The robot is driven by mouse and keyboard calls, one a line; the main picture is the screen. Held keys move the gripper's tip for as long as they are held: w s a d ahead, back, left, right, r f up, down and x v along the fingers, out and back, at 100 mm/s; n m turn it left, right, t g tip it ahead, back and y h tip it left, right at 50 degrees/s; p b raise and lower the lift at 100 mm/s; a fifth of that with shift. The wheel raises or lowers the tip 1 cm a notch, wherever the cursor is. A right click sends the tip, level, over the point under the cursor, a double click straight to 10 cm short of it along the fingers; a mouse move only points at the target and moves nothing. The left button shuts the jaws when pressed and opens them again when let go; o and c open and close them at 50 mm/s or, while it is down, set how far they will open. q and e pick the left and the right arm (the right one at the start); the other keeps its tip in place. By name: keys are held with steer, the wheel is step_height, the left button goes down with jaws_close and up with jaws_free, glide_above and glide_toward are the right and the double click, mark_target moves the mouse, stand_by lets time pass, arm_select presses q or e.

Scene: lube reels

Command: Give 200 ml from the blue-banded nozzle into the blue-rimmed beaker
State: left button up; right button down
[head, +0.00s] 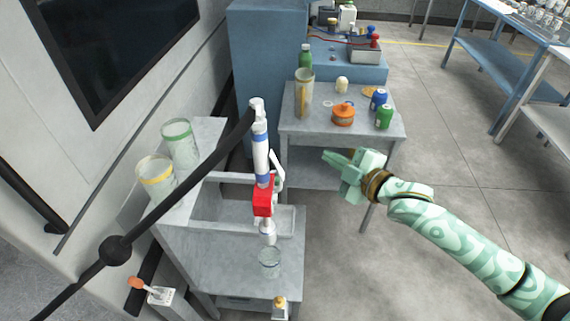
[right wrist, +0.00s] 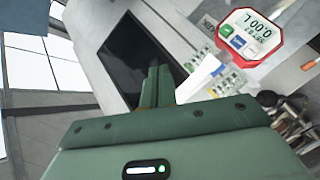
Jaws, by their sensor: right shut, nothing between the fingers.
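The blue-banded nozzle (head: 261,150) hangs upright on a black hose, with white body, blue bands and a red meter (head: 264,197). Its tip points down over a clear beaker (head: 269,262) on the grey stand; the rim colour is hard to make out. In the right wrist view the red-framed meter (right wrist: 253,36) shows upside down and reads 0.00 L, with a smaller set line too small to read surely. A blue and a green button sit beside its display. My right gripper (head: 328,156) is shut and empty, right of the nozzle and apart from it. My left gripper is out of view.
A green-rimmed beaker (head: 178,145) and a yellow-rimmed beaker (head: 156,178) stand at the left. The black hose with a ball (head: 115,250) crosses the front left. A grey table (head: 300,128) behind holds cans and bottles. Open floor lies at the right.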

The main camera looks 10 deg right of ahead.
mark_target(277, 165)
steer(key=shift+s+a+r+n, duration=0.2)
steer(key=shift+r+n, duration=0.1)
steer(key=shift+n, duration=0.2)
steer(key=w+a+f+b, duration=0.2)
steer(key=a+f+b, duration=0.1)
steer(key=a, duration=0.5)
steer(key=shift+w, duration=0.2)
steer(key=shift+a, duration=0.1)
stand_by(1.9)
steer(key=shift+w+a+p, duration=0.1)
steer(key=shift+a+p, duration=0.2)
